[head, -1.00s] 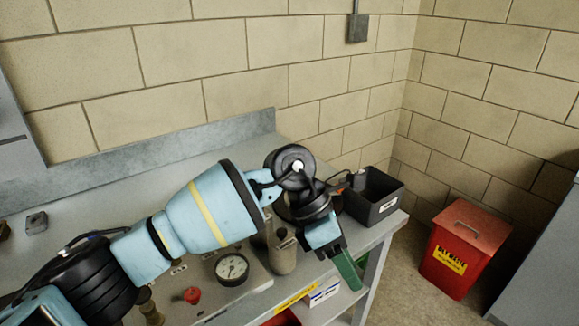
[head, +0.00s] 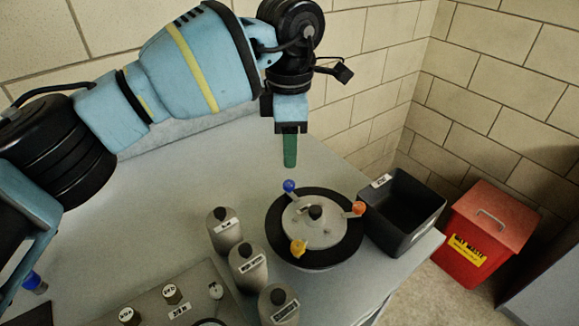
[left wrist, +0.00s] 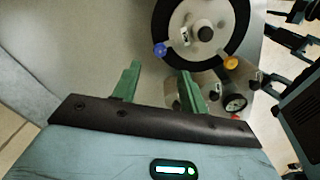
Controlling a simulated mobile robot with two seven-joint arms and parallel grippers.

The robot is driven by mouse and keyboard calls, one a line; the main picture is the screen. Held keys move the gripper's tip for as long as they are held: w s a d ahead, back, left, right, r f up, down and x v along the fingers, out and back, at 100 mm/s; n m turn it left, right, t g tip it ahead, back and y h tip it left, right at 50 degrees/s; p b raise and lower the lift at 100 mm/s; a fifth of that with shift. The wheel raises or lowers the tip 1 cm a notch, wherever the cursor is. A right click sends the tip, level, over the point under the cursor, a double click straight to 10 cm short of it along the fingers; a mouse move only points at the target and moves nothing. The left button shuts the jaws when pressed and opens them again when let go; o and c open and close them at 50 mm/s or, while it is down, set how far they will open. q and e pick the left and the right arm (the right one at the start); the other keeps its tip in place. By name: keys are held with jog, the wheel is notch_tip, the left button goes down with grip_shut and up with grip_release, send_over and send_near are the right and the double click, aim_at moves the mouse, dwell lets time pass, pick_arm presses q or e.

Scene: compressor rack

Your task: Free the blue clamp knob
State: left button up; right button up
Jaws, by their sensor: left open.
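The blue clamp knob (head: 289,186) stands on the back edge of a round grey lid (head: 325,230) with a black rim (head: 283,252). An orange knob (head: 359,208) is on its right and a yellow knob (head: 298,248) at its front. My left gripper (head: 290,164) points down above and just behind the blue knob, apart from it. In the left wrist view its green fingers (left wrist: 160,71) are open and empty, with the blue knob (left wrist: 160,49) just beyond the fingertips. The right gripper is not seen.
Several grey bottles (head: 248,268) stand left of and in front of the lid. A black bin (head: 405,215) is close on its right. A panel with labelled knobs (head: 172,293) is at the front. A red waste bin (head: 485,235) stands on the floor. The bench's back left is clear.

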aim_at(289, 183)
pick_arm(q)
jog(key=shift+s+f, duration=0.15)
jog(key=shift+f, duration=0.1)
notch_tip(289, 183, down, 7)
jog(key=shift+f, duration=0.2)
grip_shut()
dwell(0.3)
